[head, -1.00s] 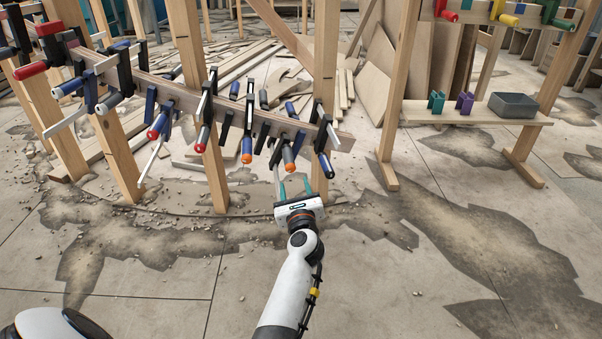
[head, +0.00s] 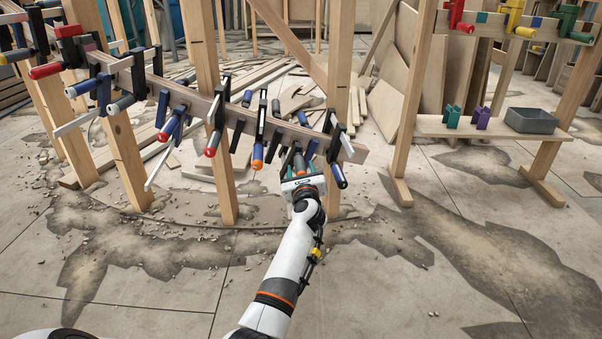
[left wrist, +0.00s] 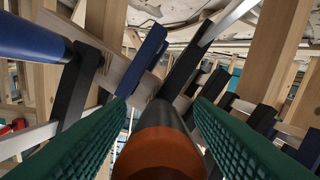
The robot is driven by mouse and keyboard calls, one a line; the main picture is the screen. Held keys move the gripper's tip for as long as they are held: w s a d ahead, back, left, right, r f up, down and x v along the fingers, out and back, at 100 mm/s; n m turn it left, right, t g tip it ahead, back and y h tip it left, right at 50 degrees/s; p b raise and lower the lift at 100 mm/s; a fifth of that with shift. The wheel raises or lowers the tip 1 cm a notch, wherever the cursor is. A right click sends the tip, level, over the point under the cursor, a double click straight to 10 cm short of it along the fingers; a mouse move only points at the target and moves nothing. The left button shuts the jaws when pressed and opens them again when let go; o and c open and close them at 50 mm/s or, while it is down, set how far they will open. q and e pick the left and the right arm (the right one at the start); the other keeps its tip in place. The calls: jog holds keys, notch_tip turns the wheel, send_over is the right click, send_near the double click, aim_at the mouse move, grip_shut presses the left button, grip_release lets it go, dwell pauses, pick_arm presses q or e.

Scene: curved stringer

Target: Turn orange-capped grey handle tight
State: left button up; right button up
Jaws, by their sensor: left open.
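The grey handle with an orange cap (head: 299,163) hangs from a clamp near the right end of the curved wooden stringer (head: 350,150). My left gripper (head: 298,160) is up at this handle, its teal fingers on either side of it. In the left wrist view the orange cap (left wrist: 160,155) faces the camera, with the grey handle (left wrist: 162,116) behind it. The green ridged fingers (left wrist: 160,120) stand open around the handle, with the cap low between them. I cannot tell whether either finger touches it. My right gripper is not in view.
Neighbouring clamps crowd the stringer: a blue handle with an orange cap (head: 257,156) to the left, a blue handle (head: 339,176) to the right. Wooden posts (head: 215,110) stand close. A shelf (head: 480,129) with a grey bin (head: 531,120) is at right.

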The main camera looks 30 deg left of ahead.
pick_arm(q)
jog(key=shift+c, duration=0.3)
jog(key=c, duration=0.9)
jog(key=shift+c, duration=0.2)
